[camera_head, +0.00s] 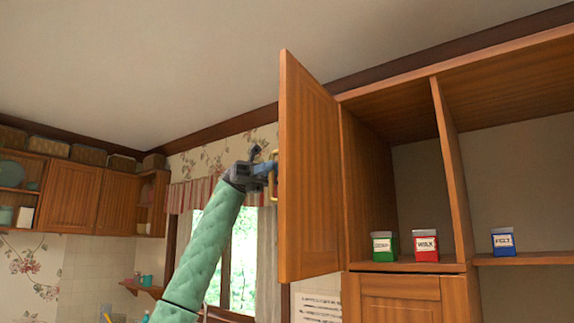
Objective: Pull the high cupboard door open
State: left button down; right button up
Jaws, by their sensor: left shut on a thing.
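The high cupboard door (308,170) is wooden and stands swung well open, out from the cupboard (393,268). Its brass-coloured handle (274,190) shows at the door's left side. My left gripper (268,172), on a green padded arm, is shut on the handle. The fingertips are small and partly hidden against the handle. My right gripper is not in view.
Inside the cupboard stand a green carton (385,245) and a red carton (426,245). A blue carton (503,241) stands on the shelf to the right. A curtained window (243,255) and other wall cupboards (70,197) lie further back at left.

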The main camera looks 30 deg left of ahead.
pick_arm(q)
jog(key=shift+w+a, duration=0.25)
jog(key=shift+a, duration=0.7)
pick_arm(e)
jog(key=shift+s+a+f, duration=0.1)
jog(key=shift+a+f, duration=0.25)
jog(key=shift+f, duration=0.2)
pick_arm(q)
jog(key=c, duration=1.8)
grip_release()
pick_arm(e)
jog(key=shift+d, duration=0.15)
